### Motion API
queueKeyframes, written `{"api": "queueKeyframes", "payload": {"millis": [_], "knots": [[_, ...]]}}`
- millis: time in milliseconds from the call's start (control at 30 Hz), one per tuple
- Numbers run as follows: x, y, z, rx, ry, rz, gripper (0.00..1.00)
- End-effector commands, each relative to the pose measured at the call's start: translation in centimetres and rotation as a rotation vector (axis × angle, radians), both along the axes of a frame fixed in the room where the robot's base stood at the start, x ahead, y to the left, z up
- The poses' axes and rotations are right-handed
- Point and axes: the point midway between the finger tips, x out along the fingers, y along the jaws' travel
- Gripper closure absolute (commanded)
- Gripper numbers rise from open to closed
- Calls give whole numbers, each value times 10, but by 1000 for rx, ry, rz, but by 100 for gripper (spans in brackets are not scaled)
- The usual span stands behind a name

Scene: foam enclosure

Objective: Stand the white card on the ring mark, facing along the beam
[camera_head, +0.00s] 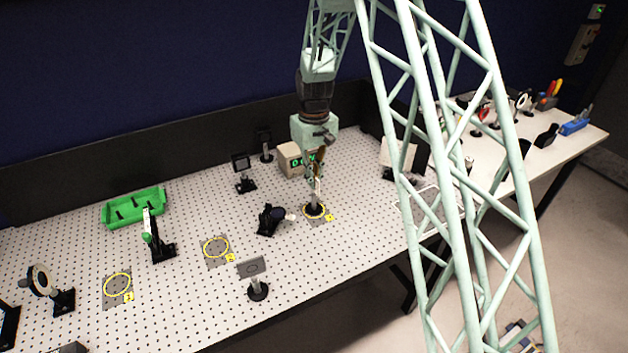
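My gripper (316,178) points down over the rightmost yellow ring mark (326,217). A post-mounted piece (314,208) with a dark round base stands inside that ring, directly under the fingers. Its narrow pale top is at the fingertips; I cannot tell whether they grip it or whether it is a card seen edge-on. A white square plate (397,153) stands at the right of the board, partly hidden by my frame. Two more ring marks show, one in the middle (216,250) and one at the left (117,288).
A grey plate on a post (252,267) stands near the front edge. A black mount (270,219) is just left of the gripper's ring. A box with a green display (291,160) sits behind. A green tray (135,207) is at back left. The middle and left rings are empty.

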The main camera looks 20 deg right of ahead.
Motion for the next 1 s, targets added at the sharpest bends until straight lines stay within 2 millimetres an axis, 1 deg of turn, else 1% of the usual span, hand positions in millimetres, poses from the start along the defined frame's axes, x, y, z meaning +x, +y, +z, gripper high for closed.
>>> {"api": "queueKeyframes", "payload": {"millis": [233,433,500,600,1000], "knots": [[0,0,0,0,0,0,100],[0,0,-4,0,0,0,100],[0,0,-3,0,0,0,91],[0,0,-3,0,0,0,83],[0,0,-2,0,0,0,83]]}}
